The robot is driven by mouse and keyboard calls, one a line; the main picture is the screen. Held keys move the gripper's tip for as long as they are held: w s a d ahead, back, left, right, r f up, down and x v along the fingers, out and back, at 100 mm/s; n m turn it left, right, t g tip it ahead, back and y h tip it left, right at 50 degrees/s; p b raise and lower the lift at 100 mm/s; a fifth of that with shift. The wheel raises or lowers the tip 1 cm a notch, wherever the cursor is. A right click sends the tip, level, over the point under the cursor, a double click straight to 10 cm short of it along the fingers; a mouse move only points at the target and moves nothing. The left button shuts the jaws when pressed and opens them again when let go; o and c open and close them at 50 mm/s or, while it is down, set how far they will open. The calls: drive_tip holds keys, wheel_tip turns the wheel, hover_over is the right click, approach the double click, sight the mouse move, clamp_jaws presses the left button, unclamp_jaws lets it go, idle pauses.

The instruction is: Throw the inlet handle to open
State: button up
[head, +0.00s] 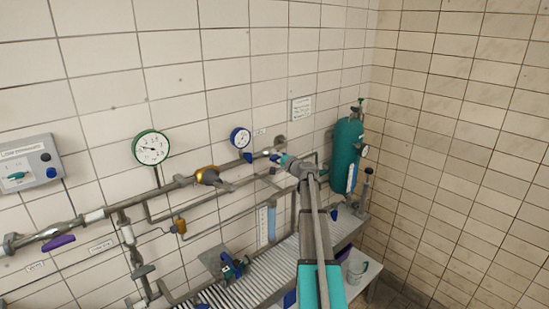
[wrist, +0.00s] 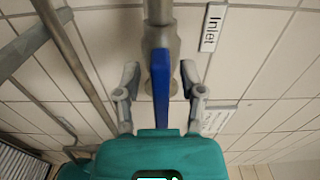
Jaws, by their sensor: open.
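The inlet handle (wrist: 161,82) is a blue lever on a grey valve in the wrist view, just below a sign reading "Inlet" (wrist: 211,28). It runs lengthwise between the two grey fingers of my gripper (wrist: 160,93). The fingers stand apart on either side of the lever, with a visible gap on both sides. In the head view my gripper (head: 276,156) is at the right end of the wall pipe, and it and my arm mostly hide the handle there.
A blue-rimmed gauge (head: 241,138) and a green-rimmed gauge (head: 151,147) stand above the pipe. A teal tank (head: 346,153) is right of my arm. A purple handle (head: 58,242) is on the pipe at far left. A slatted bench (head: 252,281) is below.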

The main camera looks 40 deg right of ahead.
drive_tip(key=s, duration=1.1)
drive_tip(key=shift+s+d, duration=0.25)
drive_tip(key=shift+d, duration=0.2)
drive_tip(key=a+f+n+g+y+b, duration=0.25)
drive_tip(key=a+f, duration=0.25)
drive_tip(key=a, duration=0.6)
drive_tip(key=s+a+f+n+g+y+b, duration=0.1)
drive_tip(key=a+f+n+g, duration=0.4)
drive_tip(key=a, duration=0.6)
drive_tip(key=a+f+n+g+y+b, duration=0.15)
drive_tip(key=a+f, duration=0.45)
drive_tip(key=a, duration=0.6)
drive_tip(key=s+a+f+n+g+h+b, duration=0.2)
drive_tip(key=s+a+f+n+g+h, duration=0.1)
drive_tip(key=s+a+f, duration=0.3)
drive_tip(key=s+a+f+n+g+h+b, duration=0.3)
drive_tip(key=s+a+f+g, duration=0.3)
drive_tip(key=s+a, duration=0.5)
drive_tip(key=shift+s+f+n+h, duration=0.25)
drive_tip(key=shift+s+n+h, duration=0.05)
drive_tip(key=shift+s+n, duration=0.7)
drive_tip(key=shift+d, duration=0.1)
